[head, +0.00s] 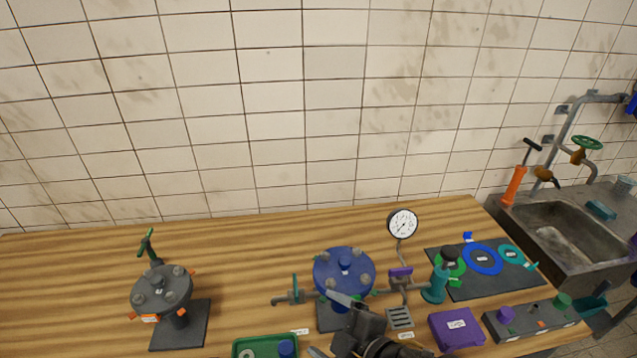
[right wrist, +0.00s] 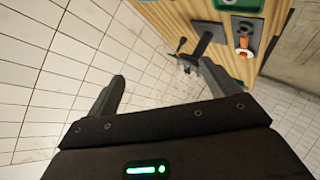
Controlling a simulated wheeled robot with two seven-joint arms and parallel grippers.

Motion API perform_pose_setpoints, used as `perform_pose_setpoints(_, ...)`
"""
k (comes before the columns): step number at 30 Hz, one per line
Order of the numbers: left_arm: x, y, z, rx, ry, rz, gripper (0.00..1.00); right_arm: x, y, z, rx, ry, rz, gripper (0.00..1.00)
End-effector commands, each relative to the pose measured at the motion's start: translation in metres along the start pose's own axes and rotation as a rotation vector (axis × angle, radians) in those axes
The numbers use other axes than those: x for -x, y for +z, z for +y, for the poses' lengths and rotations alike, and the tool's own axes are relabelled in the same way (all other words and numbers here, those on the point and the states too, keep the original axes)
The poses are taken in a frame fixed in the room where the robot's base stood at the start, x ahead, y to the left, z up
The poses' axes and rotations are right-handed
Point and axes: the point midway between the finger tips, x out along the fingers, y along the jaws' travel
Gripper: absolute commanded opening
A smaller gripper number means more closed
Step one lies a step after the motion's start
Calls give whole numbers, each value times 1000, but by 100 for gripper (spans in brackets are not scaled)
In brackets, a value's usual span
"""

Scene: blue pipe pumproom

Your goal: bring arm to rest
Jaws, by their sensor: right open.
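My right gripper (head: 330,326) is at the bottom centre of the head view, in front of the blue round-topped vessel (head: 343,270). Its two fingers are spread apart with nothing between them. They also show apart and empty in the right wrist view (right wrist: 163,84), against the white tiled wall and the wooden table top. The gripper hides part of the vessel's lower front. Whether it touches the vessel cannot be told. My left gripper is in neither view.
The wooden table (head: 235,240) holds a dark grey vessel (head: 163,290), a green tray (head: 265,345), a pressure gauge (head: 402,223), a purple box (head: 457,328) and a dark mat (head: 500,284) with coloured rings. A sink (head: 560,240) stands at right. The table's back left is clear.

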Motion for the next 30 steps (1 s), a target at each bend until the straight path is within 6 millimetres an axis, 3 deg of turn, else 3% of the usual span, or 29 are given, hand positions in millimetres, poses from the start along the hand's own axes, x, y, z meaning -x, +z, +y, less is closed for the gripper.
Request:
perform_pose_setpoints(1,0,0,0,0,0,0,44,4,24,-6,-153,8,-79,87)
perform_pose_setpoints(6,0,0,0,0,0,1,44,37,118,-36,-591,38,-381,87)
perform_pose_setpoints(9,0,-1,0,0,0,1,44,63,162,-63,-776,45,-537,87)
perform_pose_setpoints(15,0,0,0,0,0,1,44,115,218,-113,-1022,55,-775,87)
perform_pose_setpoints(20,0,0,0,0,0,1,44,158,246,-152,-1172,59,-940,87)
perform_pose_setpoints(21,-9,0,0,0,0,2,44,139,261,-161,-1163,54,-935,87)
perform_pose_setpoints(26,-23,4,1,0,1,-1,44,99,304,-198,-1159,36,-949,87)
perform_pose_setpoints(30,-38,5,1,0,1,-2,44,65,349,-242,-1158,19,-967,87)
